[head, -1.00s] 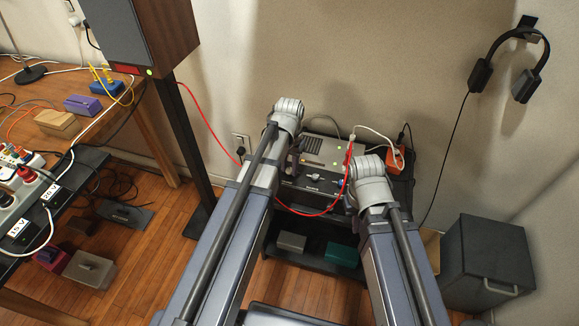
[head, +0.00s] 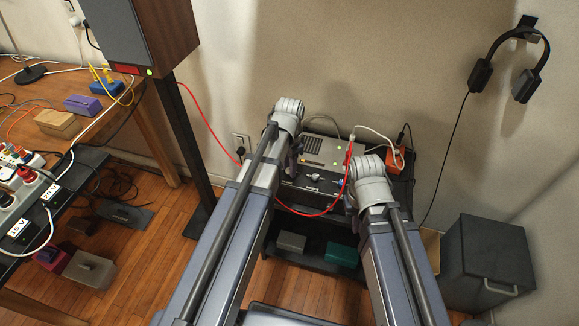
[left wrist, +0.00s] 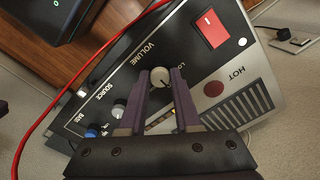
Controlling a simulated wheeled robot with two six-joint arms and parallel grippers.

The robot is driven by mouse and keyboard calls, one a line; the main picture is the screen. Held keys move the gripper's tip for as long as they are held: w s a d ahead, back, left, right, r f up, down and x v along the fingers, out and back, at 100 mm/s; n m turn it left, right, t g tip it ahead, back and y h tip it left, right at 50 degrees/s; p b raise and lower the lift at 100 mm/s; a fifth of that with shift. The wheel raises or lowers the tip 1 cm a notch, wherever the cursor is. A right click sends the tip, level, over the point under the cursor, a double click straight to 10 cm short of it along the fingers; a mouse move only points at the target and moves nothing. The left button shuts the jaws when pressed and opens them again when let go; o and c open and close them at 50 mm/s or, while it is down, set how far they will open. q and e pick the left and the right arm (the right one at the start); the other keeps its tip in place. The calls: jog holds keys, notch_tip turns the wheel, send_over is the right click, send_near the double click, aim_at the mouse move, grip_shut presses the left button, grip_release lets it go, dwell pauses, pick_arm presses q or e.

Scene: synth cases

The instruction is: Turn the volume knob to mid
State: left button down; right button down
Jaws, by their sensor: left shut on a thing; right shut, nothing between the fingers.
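The amplifier (head: 326,152), a grey and black box with a row of knobs on its front, stands on a dark shelf against the wall. In the left wrist view, the pale round volume knob (left wrist: 160,77) sits beside the VOLUME label on the black panel. The two purple fingers of my left gripper (left wrist: 161,88) are shut on it, one at each side. In the head view my left gripper (head: 293,160) is partly hidden by its own wrist at the amplifier's left front. My right arm ends at the amplifier's right front, its fingers hidden. The knob's pointer direction is unclear.
A red cable (head: 346,184) loops in front of the amplifier between my arms. The source knob (left wrist: 118,111) and blue bass knob (left wrist: 92,131) are beside the volume knob. A red switch (left wrist: 210,32) is on the panel. A speaker (head: 140,35) stands at left.

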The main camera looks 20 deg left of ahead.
pick_arm(q)
jog(key=c, duration=0.6)
grip_release()
jog(key=shift+r, duration=0.15)
notch_tip(320, 180, up, 8)
jog(key=p, duration=0.8)
jog(key=shift+f, duration=0.2)
jog(key=shift+f, duration=0.1)
